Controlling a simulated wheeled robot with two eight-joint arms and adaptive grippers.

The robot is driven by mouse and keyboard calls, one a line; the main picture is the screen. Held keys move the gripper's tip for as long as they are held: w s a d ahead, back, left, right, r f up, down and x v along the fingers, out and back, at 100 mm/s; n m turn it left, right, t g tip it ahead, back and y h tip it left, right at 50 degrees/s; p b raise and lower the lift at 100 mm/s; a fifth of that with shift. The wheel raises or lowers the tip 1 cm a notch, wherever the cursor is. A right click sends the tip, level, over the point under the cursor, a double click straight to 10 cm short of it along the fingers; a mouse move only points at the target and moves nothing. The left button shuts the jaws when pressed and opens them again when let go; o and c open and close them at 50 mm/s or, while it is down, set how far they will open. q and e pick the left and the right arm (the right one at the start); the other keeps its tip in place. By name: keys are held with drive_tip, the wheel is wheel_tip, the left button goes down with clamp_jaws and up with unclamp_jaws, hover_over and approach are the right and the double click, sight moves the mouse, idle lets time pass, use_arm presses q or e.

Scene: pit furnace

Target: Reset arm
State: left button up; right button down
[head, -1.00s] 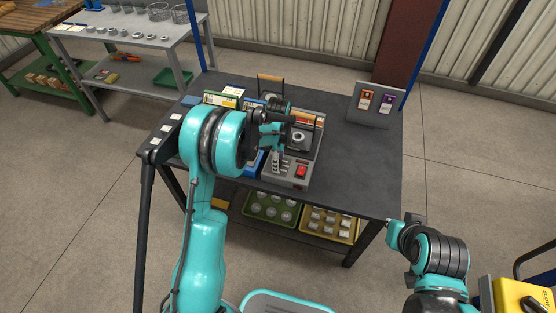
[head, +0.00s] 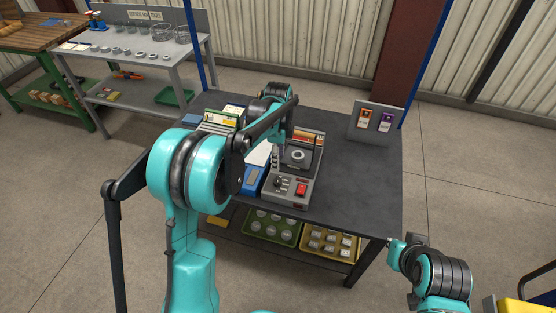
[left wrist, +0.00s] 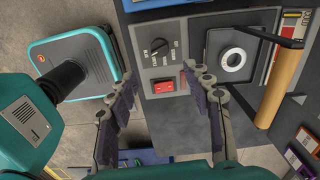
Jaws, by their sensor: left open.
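The pit furnace (head: 286,198) is a grey unit on the dark table, with a red switch (head: 302,189) and a black knob on its front panel. Its square dark top has a pale ring (head: 298,155) in the middle. My left gripper (head: 275,158) hangs at the furnace's left side, partly hidden by my arm. There the red switch (left wrist: 163,86), knob (left wrist: 158,46), ring (left wrist: 232,60) and a wooden handle (left wrist: 284,82) show beyond the fingertips. My right arm is folded at lower right; its gripper is out of frame.
A blue item (head: 252,180) and a rack of cards (head: 220,120) lie left of the furnace. A panel with orange and purple tags (head: 375,119) stands at the back right. The table's right part is clear. Green (head: 270,236) and yellow (head: 330,258) bins sit on the lower shelf.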

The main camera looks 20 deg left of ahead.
idle(0.3)
use_arm(q)
drive_tip(key=s+r+n+t, duration=0.4)
drive_tip(key=s+r+n, duration=0.55)
drive_tip(key=s, duration=0.45)
drive_tip(key=s+f+n+t, duration=0.2)
drive_tip(key=s+n, duration=0.6)
drive_tip(key=s, duration=0.4)
drive_tip(key=shift+t, duration=0.6)
drive_tip(key=shift+a, duration=0.1)
